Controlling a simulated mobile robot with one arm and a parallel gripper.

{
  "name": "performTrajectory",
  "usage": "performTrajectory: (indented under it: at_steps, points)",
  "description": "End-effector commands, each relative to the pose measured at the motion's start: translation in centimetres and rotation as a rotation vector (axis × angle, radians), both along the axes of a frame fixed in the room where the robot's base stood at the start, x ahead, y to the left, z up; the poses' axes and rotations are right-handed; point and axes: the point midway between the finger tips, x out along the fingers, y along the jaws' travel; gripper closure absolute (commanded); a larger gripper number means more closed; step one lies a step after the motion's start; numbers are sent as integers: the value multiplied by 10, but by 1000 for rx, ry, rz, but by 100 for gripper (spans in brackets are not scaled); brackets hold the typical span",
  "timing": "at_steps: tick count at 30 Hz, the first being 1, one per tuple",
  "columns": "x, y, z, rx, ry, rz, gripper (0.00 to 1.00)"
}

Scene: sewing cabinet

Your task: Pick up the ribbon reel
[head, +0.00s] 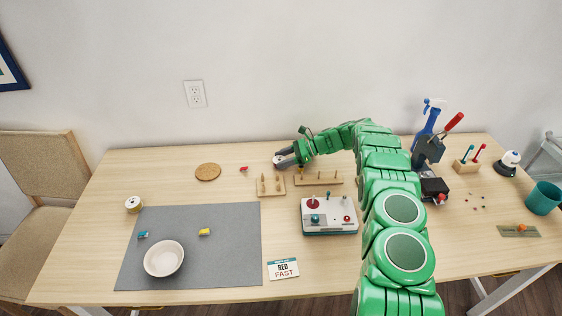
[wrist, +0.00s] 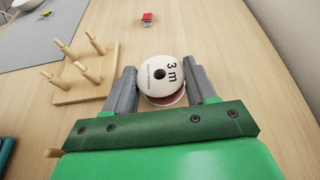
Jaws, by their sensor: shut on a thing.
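The ribbon reel (wrist: 161,76) is white with "3 m" printed on its face, a dark centre hole and a reddish edge at its lower side. In the wrist view it sits between the two grey fingers of my gripper (wrist: 163,85), which are shut on it from left and right. In the head view my gripper (head: 285,158) is over the back middle of the table, and the reel is mostly hidden by the fingers. I cannot tell whether the reel touches the table.
A wooden peg board (wrist: 84,80) stands close left of my gripper. A small red thing (wrist: 147,19) lies beyond it. A control box (head: 329,217), a cork disc (head: 208,171), a grey mat (head: 230,260) with a white bowl (head: 164,258), and another small reel (head: 133,204) are on the table.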

Motion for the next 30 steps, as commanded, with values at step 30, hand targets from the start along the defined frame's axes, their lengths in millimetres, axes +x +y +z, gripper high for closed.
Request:
performTrajectory:
  at_steps: [30]
  points:
    - [-48,-4,88,0,1,1,73]
